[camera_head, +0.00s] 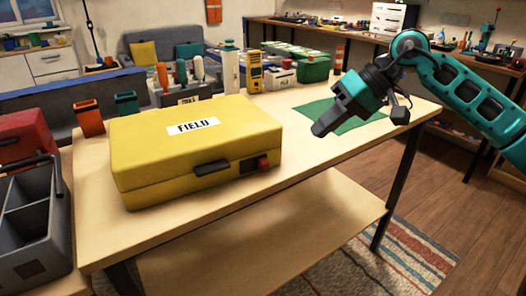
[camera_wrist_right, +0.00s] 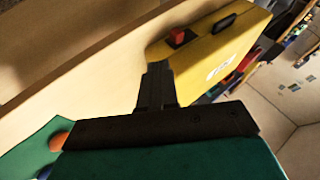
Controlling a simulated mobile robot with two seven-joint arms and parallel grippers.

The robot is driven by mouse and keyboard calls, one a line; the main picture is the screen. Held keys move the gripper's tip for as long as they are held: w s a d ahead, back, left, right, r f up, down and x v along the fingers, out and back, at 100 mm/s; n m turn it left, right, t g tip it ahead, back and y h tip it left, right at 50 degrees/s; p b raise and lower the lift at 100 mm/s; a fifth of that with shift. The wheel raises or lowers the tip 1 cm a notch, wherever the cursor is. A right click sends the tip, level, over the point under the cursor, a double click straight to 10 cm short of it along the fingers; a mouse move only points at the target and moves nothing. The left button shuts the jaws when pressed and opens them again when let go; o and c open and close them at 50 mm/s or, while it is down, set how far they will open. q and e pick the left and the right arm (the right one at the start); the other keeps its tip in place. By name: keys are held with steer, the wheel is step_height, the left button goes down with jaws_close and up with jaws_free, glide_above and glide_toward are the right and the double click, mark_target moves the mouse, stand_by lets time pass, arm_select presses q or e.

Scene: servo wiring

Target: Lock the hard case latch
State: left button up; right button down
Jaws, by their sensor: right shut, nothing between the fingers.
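The yellow hard case (camera_head: 150,150) lies closed on the wooden table, with a white FIELD label (camera_head: 193,127) on its lid. A dark handle (camera_head: 211,168) and a red latch (camera_head: 263,163) are on its front side, the latch near the right corner. I cannot tell the latch's exact position. My right gripper (camera_head: 319,130) is shut and empty, above the table to the right of the case and apart from it. In the right wrist view the shut fingers (camera_wrist_right: 156,68) point towards the case (camera_wrist_right: 205,62) and its red latch (camera_wrist_right: 178,37). My left gripper is not in view.
A green mat (camera_head: 340,117) lies under my right gripper. Orange (camera_head: 88,117) and green (camera_head: 126,103) holders, a tool rack (camera_head: 180,92), bottles and boxes stand behind the case. A grey divided caddy (camera_head: 30,215) is at the left. The table right of the case is mostly clear.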

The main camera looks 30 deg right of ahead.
mark_target(261, 164)
steer(key=shift+n+h, duration=0.5)
steer(key=shift+n, duration=0.1)
steer(key=x, duration=0.5)
steer(key=d+x, duration=0.1)
steer(key=x, duration=0.2)
steer(key=shift+w+f, duration=0.3)
steer(key=shift+w, duration=0.2)
steer(key=a, duration=0.3)
steer(key=shift+w+a+f, duration=0.1)
steer(key=shift+a+f, duration=0.05)
steer(key=shift+f, duration=0.05)
steer(key=shift+a, duration=0.4)
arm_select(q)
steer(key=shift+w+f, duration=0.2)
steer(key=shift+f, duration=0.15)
arm_select(e)
steer(key=shift+a, duration=2.05)
